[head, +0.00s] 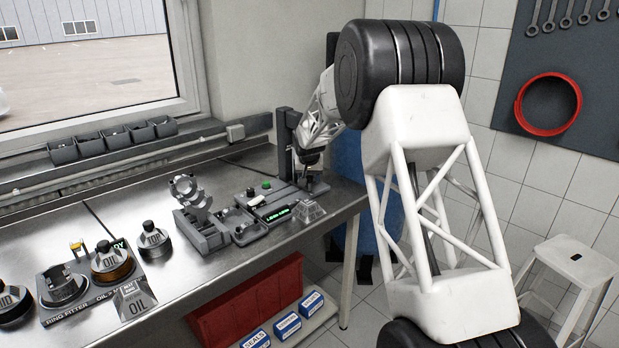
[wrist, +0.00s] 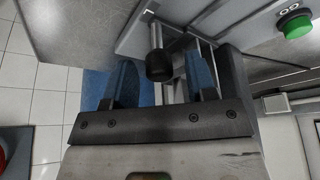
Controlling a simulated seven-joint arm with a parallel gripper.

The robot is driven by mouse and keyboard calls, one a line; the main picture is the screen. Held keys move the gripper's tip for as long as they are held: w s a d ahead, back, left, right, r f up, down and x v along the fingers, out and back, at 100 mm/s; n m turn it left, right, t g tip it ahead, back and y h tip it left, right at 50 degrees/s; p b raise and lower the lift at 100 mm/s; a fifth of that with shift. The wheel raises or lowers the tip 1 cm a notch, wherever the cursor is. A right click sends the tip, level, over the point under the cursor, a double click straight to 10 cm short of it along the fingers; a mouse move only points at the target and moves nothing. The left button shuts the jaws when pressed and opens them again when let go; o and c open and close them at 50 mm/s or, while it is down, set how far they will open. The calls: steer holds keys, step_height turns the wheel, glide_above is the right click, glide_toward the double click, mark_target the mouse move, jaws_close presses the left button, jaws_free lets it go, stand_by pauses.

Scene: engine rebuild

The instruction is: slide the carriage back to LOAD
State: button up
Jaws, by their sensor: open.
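The press station (head: 268,205) stands at the right end of the bench, with a dark upright, a green button and a lit green display. The carriage itself I cannot make out clearly; my arm hides part of the station in the head view. In the wrist view, a black knob (wrist: 160,67) on a short metal post sits beside pale rails, near a plate marked "L". My gripper (wrist: 161,88) is open, its two blue fingers on either side of the knob with visible gaps. In the head view my gripper (head: 311,160) is low over the station's right end.
The green GO button (wrist: 294,24) lies to the right in the wrist view. A grey fixture (head: 203,228) stands left of the station, with a ring fitter (head: 65,288) and oil pots farther left.

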steer(key=shift+f, duration=0.1)
jaws_close()
stand_by(0.3)
steer(key=shift+a, duration=0.1)
steer(key=s+a, duration=1.1)
stand_by(0.4)
steer(key=shift+s, duration=0.1)
steer(key=shift+c, duration=1.1)
jaws_free()
steer(key=shift+a, duration=0.1)
steer(key=shift+o, duration=1.1)
